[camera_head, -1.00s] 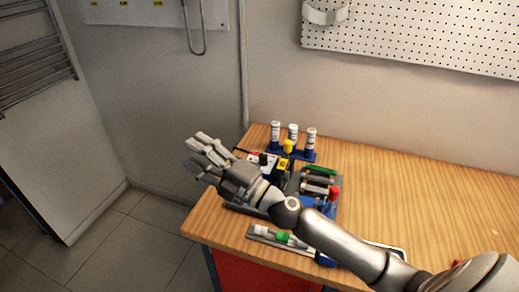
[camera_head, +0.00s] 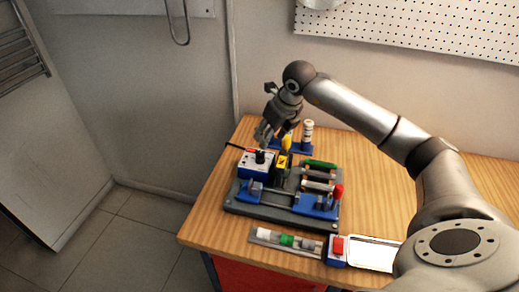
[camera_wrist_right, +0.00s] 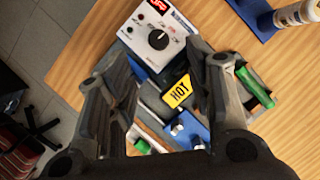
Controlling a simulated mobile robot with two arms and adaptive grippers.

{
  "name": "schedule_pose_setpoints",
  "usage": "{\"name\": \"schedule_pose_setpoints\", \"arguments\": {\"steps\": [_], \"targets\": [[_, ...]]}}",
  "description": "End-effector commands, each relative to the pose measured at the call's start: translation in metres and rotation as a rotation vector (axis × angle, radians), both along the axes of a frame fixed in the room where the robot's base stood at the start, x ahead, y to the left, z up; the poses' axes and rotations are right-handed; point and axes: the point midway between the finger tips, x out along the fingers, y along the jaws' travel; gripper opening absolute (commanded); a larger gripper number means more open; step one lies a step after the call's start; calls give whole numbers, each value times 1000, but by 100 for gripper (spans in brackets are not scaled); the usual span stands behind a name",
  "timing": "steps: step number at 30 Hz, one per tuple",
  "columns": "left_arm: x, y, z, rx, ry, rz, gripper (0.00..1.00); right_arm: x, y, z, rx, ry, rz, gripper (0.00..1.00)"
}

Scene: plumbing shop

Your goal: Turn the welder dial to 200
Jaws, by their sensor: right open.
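The welder (camera_head: 256,168) is a white and blue box at the back left of a grey fixture on the wooden bench. Its black dial (camera_wrist_right: 158,40) with a white pointer mark faces up in the right wrist view, near a red display (camera_wrist_right: 165,10) whose digits I cannot read clearly. My right gripper (camera_head: 263,140) points down just above and behind the welder. In the right wrist view its two fingers (camera_wrist_right: 165,70) are spread apart with nothing between them, and the dial lies beyond the fingertips. My left gripper does not show.
A yellow HOT sign (camera_wrist_right: 178,91) stands right beside the welder. The fixture (camera_head: 270,212) carries blue clamps and a red-handled part (camera_head: 337,192). White bottles (camera_head: 308,132) stand in a blue rack behind. A tray (camera_head: 265,236) with small fittings lies in front.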

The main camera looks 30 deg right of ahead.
Motion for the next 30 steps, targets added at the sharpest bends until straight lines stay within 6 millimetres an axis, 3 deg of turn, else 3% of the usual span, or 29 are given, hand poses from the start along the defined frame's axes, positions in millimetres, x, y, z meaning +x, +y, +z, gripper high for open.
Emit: {"name": "schedule_pose_setpoints", "arguments": {"steps": [15,21,30], "targets": [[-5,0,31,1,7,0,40,33,6,-81,7,4,3,47],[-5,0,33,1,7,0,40,37,6,-93,4,1,5,47],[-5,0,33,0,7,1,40,38,6,-95,4,1,5,45]]}}
